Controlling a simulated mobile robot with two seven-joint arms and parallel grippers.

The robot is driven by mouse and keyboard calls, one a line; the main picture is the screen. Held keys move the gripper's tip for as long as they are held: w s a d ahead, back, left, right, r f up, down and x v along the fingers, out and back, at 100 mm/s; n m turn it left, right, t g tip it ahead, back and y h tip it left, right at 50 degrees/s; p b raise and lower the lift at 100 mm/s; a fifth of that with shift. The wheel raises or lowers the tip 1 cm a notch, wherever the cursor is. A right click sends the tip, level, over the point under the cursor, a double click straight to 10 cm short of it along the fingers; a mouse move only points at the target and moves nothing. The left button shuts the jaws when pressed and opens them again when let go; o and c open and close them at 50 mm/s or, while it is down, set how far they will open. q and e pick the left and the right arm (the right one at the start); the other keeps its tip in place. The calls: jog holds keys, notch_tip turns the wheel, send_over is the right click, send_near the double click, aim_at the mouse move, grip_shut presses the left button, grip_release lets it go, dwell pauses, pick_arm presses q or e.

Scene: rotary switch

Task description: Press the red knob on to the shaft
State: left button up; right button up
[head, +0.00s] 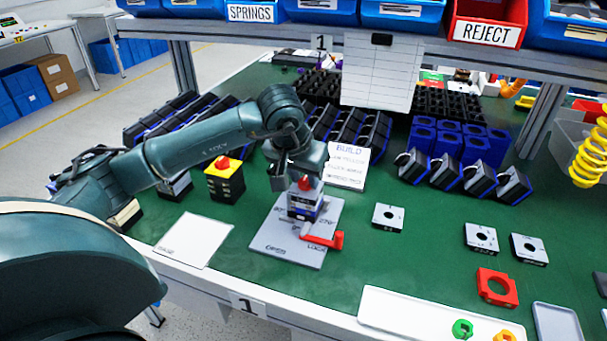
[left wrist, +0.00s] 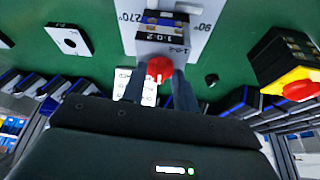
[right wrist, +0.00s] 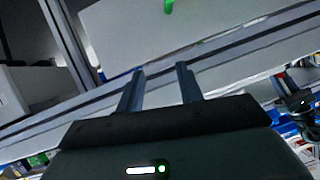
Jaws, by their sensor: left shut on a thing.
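The red knob (head: 305,183) sits at the top of the switch body (head: 304,207), which stands upright in the grey fixture plate (head: 282,245). My left gripper (head: 302,181) comes down over the switch with its fingers around the red knob. In the left wrist view the knob (left wrist: 159,69) shows between the two fingers (left wrist: 160,80), in front of the switch face marked 1-0-2. The shaft is hidden, so I cannot tell whether the knob is on it. My right gripper (right wrist: 160,88) shows in the right wrist view with its fingers apart and nothing between them.
A red clamp handle (head: 325,239) lies at the fixture's front. A yellow and black box with a red button (head: 224,180) stands to the left. Square plates (head: 388,217) and a red ring part (head: 497,288) lie to the right. A build card (head: 348,165) stands behind.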

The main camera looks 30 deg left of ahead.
pick_arm(q)
jog(key=shift+f, duration=0.2)
jog(key=o, duration=1)
